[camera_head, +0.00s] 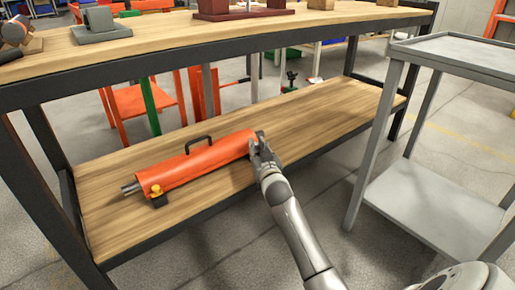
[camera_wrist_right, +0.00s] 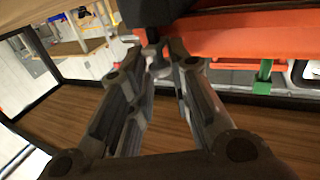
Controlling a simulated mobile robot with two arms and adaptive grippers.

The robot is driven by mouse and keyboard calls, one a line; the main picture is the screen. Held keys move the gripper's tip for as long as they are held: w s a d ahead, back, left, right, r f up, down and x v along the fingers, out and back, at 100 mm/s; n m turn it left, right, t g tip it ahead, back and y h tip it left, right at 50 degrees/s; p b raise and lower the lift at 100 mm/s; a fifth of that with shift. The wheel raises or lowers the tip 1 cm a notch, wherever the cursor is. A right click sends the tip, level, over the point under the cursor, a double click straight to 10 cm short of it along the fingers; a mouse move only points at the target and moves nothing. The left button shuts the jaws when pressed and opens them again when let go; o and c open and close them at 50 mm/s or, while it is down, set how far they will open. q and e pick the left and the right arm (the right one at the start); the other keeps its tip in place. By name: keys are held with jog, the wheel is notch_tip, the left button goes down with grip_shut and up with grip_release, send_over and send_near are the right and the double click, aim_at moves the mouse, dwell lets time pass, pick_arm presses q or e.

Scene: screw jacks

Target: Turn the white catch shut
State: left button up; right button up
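An orange cylinder (camera_head: 205,162) lies on its side on the wooden lower shelf, with a black handle on top. My right gripper (camera_head: 257,143) is at its right end, close against it, and hides part of that end. In the right wrist view my gripper's fingers (camera_wrist_right: 163,60) are a short way apart. A small pale grey piece (camera_wrist_right: 153,52) shows between the tips; it may be the white catch, but I cannot tell, nor whether the fingers press on it. The orange body (camera_wrist_right: 235,35) shows beyond the right finger. My left gripper is out of view.
The bench's upper top (camera_head: 180,42) runs above the shelf (camera_head: 320,118), limiting height. A yellow knob (camera_head: 155,190) on a black block is at the cylinder's left end. A grey cart (camera_head: 440,205) stands to the right. The shelf's right part is clear.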

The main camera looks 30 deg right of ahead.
jog(key=o, duration=0.4)
jog(key=shift+a, duration=0.1)
notch_tip(320, 180, up, 10)
jog(key=shift+r, duration=0.1)
dwell(0.6)
